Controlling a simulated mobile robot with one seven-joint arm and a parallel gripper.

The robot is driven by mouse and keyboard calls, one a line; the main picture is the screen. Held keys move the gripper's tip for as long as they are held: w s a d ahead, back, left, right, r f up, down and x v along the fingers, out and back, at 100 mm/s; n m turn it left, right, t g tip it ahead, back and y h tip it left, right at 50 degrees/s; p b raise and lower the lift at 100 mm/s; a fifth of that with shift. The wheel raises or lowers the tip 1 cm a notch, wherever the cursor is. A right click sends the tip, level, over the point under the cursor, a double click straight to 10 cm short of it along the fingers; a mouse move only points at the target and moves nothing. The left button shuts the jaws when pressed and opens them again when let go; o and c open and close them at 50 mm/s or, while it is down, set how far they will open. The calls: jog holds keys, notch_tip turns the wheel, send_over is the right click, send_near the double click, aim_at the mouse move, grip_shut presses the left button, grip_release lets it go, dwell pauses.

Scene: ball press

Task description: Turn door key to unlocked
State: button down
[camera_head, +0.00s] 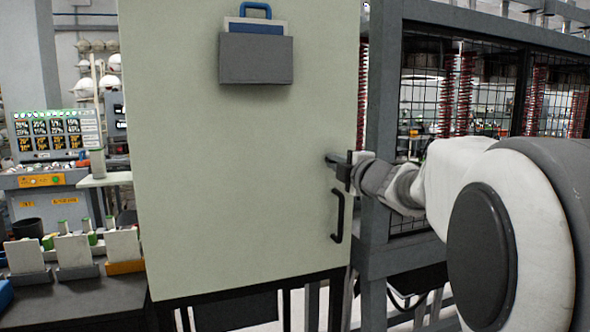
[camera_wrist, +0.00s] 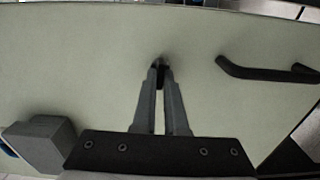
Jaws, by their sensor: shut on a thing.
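The pale green cabinet door (camera_head: 240,200) fills the middle of the head view and most of the wrist view. A small dark key (camera_wrist: 161,70) sits on the door, between the tips of my gripper (camera_wrist: 160,74). The fingers are shut on the key, and they hide much of it. In the head view my gripper (camera_head: 334,160) meets the door near its right edge, above the black door handle (camera_head: 338,217). The handle also shows to the right of the fingers in the wrist view (camera_wrist: 262,72). I cannot tell the key's turn angle.
A grey holder (camera_head: 256,58) with a blue-handled item hangs high on the door. A grey frame with wire mesh (camera_head: 430,110) stands close on the right, behind my arm. A dark bench (camera_head: 75,300) with several small stands is at the left.

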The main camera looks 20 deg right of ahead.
jog(key=shift+n, duration=0.3)
jog(key=c, duration=1)
grip_release()
jog(key=shift+o, duration=0.2)
jog(key=shift+s, duration=0.15)
